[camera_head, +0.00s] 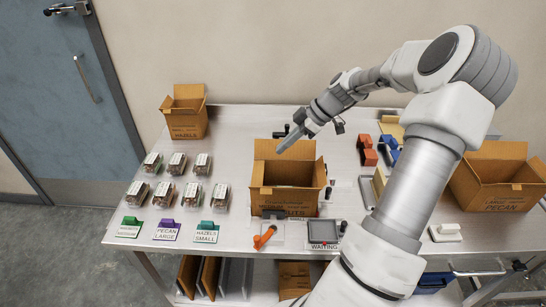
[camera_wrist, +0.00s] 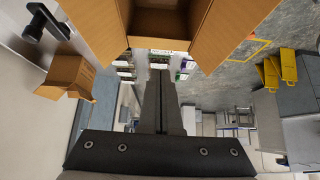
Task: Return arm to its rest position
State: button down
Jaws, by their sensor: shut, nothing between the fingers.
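My arm (camera_head: 408,195) rises from the lower right and bends over the table to the left. My gripper (camera_head: 282,148) is shut and empty. In the head view it is above the back of an open cardboard box (camera_head: 283,203) at the table's middle. In the wrist view my gripper (camera_wrist: 161,85) shows its fingers together, pointing toward the open flaps of a cardboard box (camera_wrist: 158,22). I cannot tell whether the fingertips touch the box.
Several clear clamshell trays (camera_head: 177,163) stand at the left, behind label cards (camera_head: 167,231). An open box (camera_head: 185,114) stands back left, another (camera_head: 498,180) at the right. An orange tool (camera_head: 264,237) and a grey scale (camera_head: 323,232) lie in front. A blue door (camera_head: 62,90) is far left.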

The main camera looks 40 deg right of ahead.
jog(key=shift+v, duration=1.75)
jog(key=shift+s+d+f, duration=0.1)
